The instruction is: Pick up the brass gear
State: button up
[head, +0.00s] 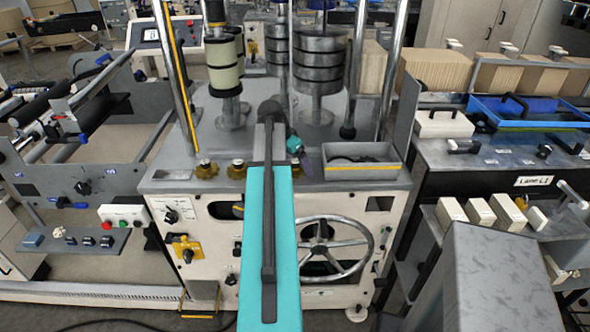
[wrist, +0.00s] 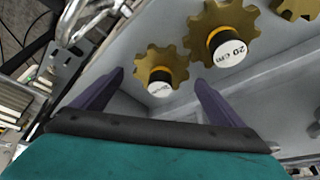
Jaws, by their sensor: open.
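Several brass gears with black hubs and white end caps show in the wrist view. The nearest brass gear (wrist: 153,58) appears between and just beyond my fingertips; its cap label is too small to read. A second brass gear (wrist: 210,22), marked "20 cm", is to its right, and a third (wrist: 299,8) is cut by the top right corner. My gripper (wrist: 159,79) is open, with nothing held.
A grey tray (head: 335,173) lies on the ledge right of my arm. Upright posts and stacked grey rolls (head: 319,62) stand behind. A large handwheel (head: 334,247) is on the machine's front. A blue bin (head: 530,112) is on the right bench.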

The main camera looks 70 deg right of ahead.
aim_at(295, 161)
jog(key=c, duration=1.5)
jog(key=shift+o, duration=0.2)
jog(key=shift+r, duration=0.15)
jog(key=shift+r+b, duration=0.75)
jog(key=shift+r, duration=0.75)
jog(key=w+a+r+b, duration=0.1)
jog(key=a+b, duration=0.3)
jog(key=a, duration=1.2)
jog(key=shift+w+r, duration=0.4)
jog(key=shift+w, duration=0.05)
jog(key=shift+d, duration=0.1)
